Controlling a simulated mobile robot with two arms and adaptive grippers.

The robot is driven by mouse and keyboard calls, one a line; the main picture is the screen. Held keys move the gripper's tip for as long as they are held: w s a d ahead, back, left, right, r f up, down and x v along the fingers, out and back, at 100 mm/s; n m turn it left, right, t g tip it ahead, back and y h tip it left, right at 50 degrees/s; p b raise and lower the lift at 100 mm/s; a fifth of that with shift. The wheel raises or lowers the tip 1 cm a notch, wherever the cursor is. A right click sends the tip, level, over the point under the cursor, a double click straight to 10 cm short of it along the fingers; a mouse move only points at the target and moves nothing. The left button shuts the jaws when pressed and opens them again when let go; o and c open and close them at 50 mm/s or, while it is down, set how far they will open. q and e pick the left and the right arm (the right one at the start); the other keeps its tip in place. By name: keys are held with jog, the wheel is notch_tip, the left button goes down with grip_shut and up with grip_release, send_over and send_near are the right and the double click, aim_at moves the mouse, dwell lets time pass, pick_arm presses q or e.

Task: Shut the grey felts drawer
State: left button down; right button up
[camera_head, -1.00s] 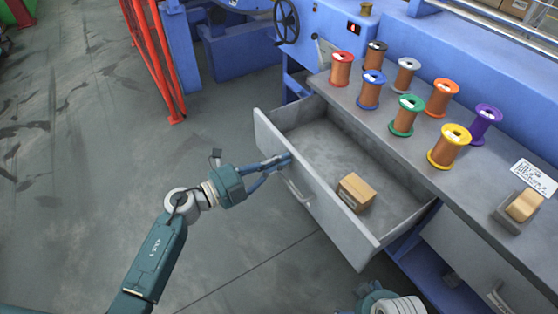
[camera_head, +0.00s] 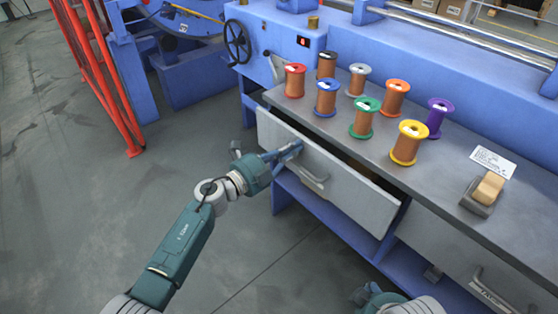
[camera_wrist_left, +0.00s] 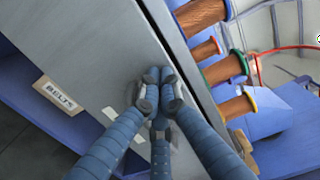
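The grey drawer front (camera_head: 335,195) with its bar handle (camera_head: 316,182) stands out a little from under the bench, with a narrow open gap behind its top edge. My left gripper (camera_head: 297,148) is at the upper left of the drawer front, left of the handle. In the left wrist view its fingers (camera_wrist_left: 157,92) are together and empty, at the drawer front (camera_wrist_left: 85,45) and seemingly touching it.
Several copper wire spools (camera_head: 363,117) stand on the grey bench top (camera_head: 430,190). A tan block in a grey holder (camera_head: 482,195) and a white card (camera_head: 493,162) lie at right. Another drawer (camera_head: 465,265) is below. A red barrier (camera_head: 100,75) stands left; the floor before the bench is clear.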

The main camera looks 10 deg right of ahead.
aim_at(305, 139)
pick_arm(q)
jog(key=b+x, duration=0.1)
jog(key=x, duration=0.2)
jog(key=shift+f, duration=0.1)
jog(key=shift+b+x, duration=0.45)
jog(key=shift+x, duration=0.35)
jog(key=shift+r, duration=0.25)
pick_arm(e)
jog(key=w+a+t, duration=0.2)
jog(key=w+t, duration=0.1)
jog(key=w, duration=0.4)
jog(key=shift+a+r+y, duration=0.15)
jog(key=shift+r+y, duration=0.25)
jog(key=shift+r, duration=0.05)
pick_arm(q)
jog(key=shift+r, duration=0.15)
